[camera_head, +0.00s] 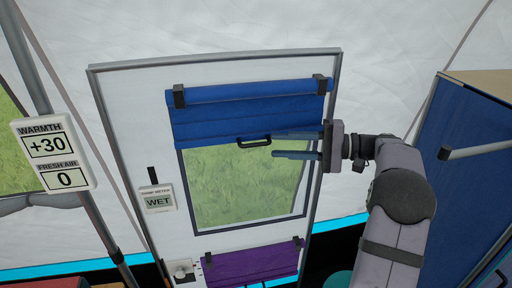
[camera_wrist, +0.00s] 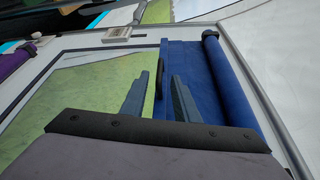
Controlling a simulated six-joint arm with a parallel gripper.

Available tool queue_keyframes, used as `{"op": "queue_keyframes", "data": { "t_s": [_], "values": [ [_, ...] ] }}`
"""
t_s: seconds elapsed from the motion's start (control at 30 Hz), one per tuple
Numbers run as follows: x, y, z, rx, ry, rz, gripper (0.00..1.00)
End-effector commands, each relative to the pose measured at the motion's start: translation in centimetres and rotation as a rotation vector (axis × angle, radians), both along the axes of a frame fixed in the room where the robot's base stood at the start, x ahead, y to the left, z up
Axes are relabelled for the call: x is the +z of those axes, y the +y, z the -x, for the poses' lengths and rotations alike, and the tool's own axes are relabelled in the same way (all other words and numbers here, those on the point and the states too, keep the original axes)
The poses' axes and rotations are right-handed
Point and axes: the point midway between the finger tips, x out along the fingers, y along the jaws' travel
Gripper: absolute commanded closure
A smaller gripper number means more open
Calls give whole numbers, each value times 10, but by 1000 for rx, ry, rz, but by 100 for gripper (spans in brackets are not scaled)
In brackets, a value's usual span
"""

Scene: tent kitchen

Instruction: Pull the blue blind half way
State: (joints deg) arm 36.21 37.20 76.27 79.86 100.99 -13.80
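The blue blind (camera_head: 245,112) hangs from a roll at the top of a window in a framed white panel. It covers the upper part of the window, and green grass shows below. Its black handle (camera_head: 254,142) is on its lower edge. My gripper (camera_head: 275,146) is open, pointing left, with its fingertips close to the handle's right end. In the wrist view the handle (camera_wrist: 159,80) appears between the two open fingertips (camera_wrist: 160,76); I cannot tell whether they touch it. The blind (camera_wrist: 215,85) also shows there, on the right.
A purple blind (camera_head: 252,265) is below the window. A damp meter (camera_head: 158,199) reading WET is at the panel's left. A sign (camera_head: 54,153) shows WARMTH +30 and FRESH AIR 0. A blue cabinet (camera_head: 470,170) stands at the right.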

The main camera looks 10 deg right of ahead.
Motion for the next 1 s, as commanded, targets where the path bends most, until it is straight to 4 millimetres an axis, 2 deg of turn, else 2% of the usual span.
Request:
{"op": "queue_keyframes", "data": {
  "t_s": [0.27, 0.5, 0.7, 1.0],
  "values": [
    [2, 16, -6, 3, 1, 0, 72],
    [0, 45, -17, 3, 5, 1, 72],
    [-4, 62, -25, 1, 5, 1, 72],
    [-7, 68, -27, 0, 3, 2, 72]
  ]
}}
